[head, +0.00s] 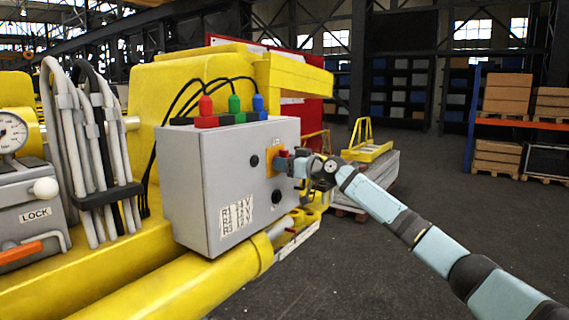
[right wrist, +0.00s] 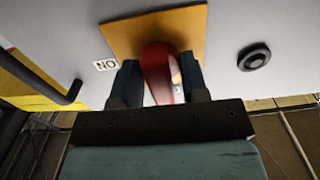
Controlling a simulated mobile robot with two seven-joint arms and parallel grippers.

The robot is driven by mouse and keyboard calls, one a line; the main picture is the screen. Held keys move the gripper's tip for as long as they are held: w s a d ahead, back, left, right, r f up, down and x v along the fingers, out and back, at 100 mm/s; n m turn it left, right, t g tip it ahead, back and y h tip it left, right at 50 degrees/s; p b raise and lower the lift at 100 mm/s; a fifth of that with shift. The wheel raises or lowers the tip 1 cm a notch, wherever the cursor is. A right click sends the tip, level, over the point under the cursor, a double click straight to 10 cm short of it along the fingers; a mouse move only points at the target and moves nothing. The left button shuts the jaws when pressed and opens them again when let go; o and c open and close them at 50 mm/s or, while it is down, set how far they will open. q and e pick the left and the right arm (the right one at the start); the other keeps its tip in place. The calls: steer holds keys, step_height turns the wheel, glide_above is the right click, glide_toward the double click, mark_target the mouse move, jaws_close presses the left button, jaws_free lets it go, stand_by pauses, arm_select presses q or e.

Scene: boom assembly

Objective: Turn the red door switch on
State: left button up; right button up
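The red door switch (right wrist: 160,72) sits on a yellow-orange plate (right wrist: 192,24) on the front of a grey control box (head: 205,190). In the head view the plate and switch (head: 279,161) are partly hidden by my right gripper (head: 298,166). In the right wrist view the two dark fingers of my right gripper (right wrist: 160,80) stand on either side of the red handle and appear to touch it. A small label (right wrist: 106,65) beside the plate reads "NO" in this picture. My left gripper is not in view.
Red, green and blue connectors (head: 234,108) stand on top. A yellow pipe (head: 190,285) runs below. Open floor (head: 345,265) lies to the right, with shelves (head: 500,100) behind.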

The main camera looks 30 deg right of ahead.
steer(key=shift+m, duration=0.3)
steer(key=m+p, duration=0.1)
steer(key=m, duration=0.3)
steer(key=shift+r+m, duration=0.1)
steer(key=shift+m, duration=0.2)
steer(key=m+p, duration=0.2)
steer(key=m, duration=0.1)
steer(key=shift+r+m, duration=0.1)
steer(key=shift+m, duration=0.2)
steer(key=m+p, duration=0.3)
steer(key=m, duration=0.2)
steer(key=m+p, duration=0.1)
steer(key=m, duration=0.2)
steer(key=shift+p, duration=0.35)
steer(key=shift+m, duration=0.5)
